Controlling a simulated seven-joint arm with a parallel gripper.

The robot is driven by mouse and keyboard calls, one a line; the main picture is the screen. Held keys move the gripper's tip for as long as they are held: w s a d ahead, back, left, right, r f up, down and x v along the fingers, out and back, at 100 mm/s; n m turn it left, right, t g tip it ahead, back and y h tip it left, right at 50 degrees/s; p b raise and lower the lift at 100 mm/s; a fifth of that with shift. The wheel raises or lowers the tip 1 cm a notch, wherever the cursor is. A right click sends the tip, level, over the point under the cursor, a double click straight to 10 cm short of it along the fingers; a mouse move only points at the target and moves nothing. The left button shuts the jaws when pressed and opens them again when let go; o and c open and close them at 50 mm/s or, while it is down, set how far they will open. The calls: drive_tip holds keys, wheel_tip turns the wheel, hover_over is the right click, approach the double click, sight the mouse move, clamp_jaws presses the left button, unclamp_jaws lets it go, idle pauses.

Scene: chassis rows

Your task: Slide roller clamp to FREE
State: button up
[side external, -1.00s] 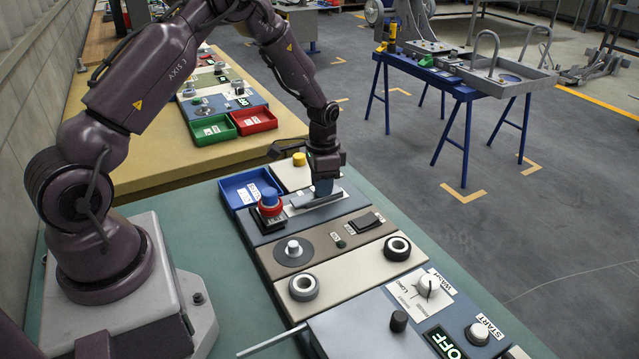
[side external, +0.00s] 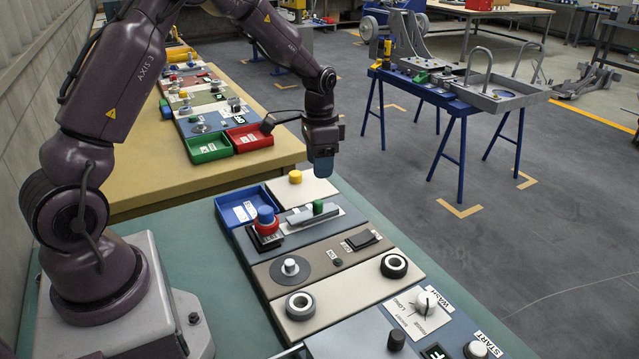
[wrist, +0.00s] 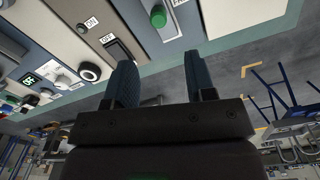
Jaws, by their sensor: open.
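The roller clamp is a grey track (side external: 298,218) with a green roller (side external: 318,208) standing on it toward its right end. In the wrist view the green roller (wrist: 158,17) shows at the top edge, beside a white label (wrist: 180,2) that is cut off and not readable. My gripper (side external: 321,172) hangs above and beyond the roller, apart from it. Its two blue fingers (wrist: 162,75) are spread with nothing between them.
A red and blue button (side external: 266,222) stands left of the track. A blue tray (side external: 222,212) and a yellow button (side external: 295,177) are behind. A black rocker switch (side external: 362,240) and round knobs are in front.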

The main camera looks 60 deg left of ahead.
drive_tip(key=shift+r, duration=1.55)
drive_tip(key=s+d+r+n+t, duration=0.1)
drive_tip(key=s+d+r+t, duration=0.1)
drive_tip(key=s+d+r, duration=0.5)
drive_tip(key=s+d+r+n+t, duration=0.2)
drive_tip(key=s+d+r, duration=0.5)
drive_tip(key=s, duration=0.8)
wheel_tip(320, 180, up, 2)
drive_tip(key=shift+d+r+t, duration=0.1)
drive_tip(key=shift+d+t, duration=0.15)
drive_tip(key=shift+t, duration=0.55)
